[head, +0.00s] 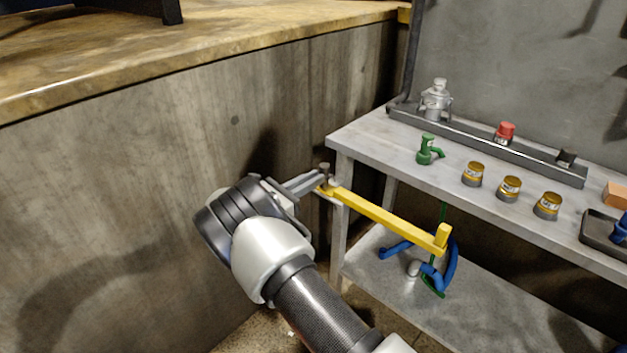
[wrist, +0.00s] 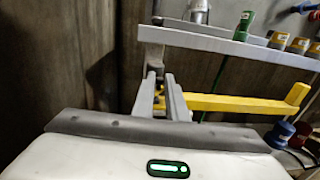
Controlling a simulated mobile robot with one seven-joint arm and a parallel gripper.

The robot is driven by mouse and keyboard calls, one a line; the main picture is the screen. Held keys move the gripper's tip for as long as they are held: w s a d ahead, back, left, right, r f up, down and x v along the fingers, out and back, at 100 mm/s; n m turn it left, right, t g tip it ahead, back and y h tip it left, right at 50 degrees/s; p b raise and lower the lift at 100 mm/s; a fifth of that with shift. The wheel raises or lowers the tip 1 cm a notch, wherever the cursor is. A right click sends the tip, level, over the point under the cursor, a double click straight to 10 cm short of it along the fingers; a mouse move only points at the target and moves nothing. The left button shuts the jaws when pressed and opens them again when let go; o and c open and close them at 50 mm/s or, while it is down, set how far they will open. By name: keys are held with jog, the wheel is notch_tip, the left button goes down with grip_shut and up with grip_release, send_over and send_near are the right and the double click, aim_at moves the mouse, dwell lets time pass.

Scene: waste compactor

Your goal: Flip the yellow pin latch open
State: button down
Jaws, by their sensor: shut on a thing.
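The yellow pin latch (head: 385,215) is a long yellow bar in front of the workbench, with a short upright peg at its right end. It slopes slightly down to the right in the head view. My gripper (head: 322,185) is shut at the bar's left end, by a small dark pin. In the wrist view the yellow bar (wrist: 235,104) runs right from between my gripper's fingers (wrist: 163,88). The fingers hide the gripped end.
The grey workbench (head: 375,146) holds a green tool (head: 427,150), several yellow-and-grey cans (head: 509,188) and a rail (head: 490,145). Blue and green parts (head: 435,275) lie on the lower shelf. A wooden-topped wall (head: 150,150) stands close on the left.

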jog(key=shift+a+f+m+g+h, duration=0.1)
jog(key=shift+a+m+g+h, duration=0.1)
jog(key=shift+m+g+h, duration=1.1)
jog(key=shift+w+m+g+h, duration=0.1)
jog(key=shift+m+g+h, duration=0.3)
jog(key=shift+g, duration=0.4)
jog(key=c, duration=1.8)
grip_release()
